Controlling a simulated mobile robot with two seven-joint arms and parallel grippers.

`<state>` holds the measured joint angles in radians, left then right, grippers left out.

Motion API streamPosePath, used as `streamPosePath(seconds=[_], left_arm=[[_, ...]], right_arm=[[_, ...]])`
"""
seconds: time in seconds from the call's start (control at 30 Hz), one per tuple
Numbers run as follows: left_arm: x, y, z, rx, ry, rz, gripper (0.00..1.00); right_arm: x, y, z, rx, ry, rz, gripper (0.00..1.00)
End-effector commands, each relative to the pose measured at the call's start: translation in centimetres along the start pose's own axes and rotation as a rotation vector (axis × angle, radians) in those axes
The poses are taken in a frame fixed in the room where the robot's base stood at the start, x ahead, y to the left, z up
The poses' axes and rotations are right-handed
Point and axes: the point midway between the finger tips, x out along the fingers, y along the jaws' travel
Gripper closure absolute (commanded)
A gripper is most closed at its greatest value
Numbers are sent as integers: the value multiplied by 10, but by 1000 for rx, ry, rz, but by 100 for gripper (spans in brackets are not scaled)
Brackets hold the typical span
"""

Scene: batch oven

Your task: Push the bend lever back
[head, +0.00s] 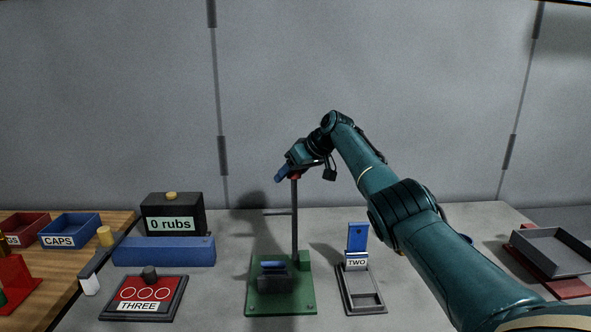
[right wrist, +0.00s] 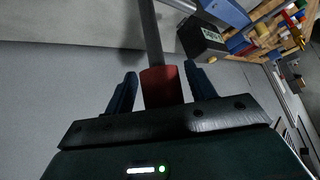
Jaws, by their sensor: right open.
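The bend lever is a thin dark upright rod (head: 295,220) rising from a green base plate (head: 255,303), with a red knob (head: 296,176) on top. A small dark block with a blue piece (head: 272,266) sits on the plate in front of the rod. My right gripper (head: 284,174) is at the top of the lever. In the right wrist view the red knob (right wrist: 161,86) sits between the two blue fingers of the open gripper (right wrist: 162,84), with a gap on each side. My left gripper is not in view.
A "TWO" stand (head: 357,262) is right of the green plate. A "THREE" panel (head: 144,296), a long blue block (head: 165,252) and a "0 rubs" box (head: 172,217) are left. A grey tray (head: 560,252) is far right. A wall stands behind.

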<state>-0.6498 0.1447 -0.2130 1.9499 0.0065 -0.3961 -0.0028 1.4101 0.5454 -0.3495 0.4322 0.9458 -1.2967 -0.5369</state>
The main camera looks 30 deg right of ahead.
Motion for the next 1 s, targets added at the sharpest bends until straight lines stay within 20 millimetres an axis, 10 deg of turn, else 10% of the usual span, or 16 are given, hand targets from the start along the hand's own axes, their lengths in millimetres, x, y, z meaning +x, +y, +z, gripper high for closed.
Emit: streamPosePath(seconds=[0.27,0.7,1.0], left_arm=[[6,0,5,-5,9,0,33],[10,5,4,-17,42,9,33],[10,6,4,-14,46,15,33]], right_arm=[[-24,1,2,-3,3,3,45],[-117,0,0,1,3,2,45],[-132,0,0,1,1,1,45]])
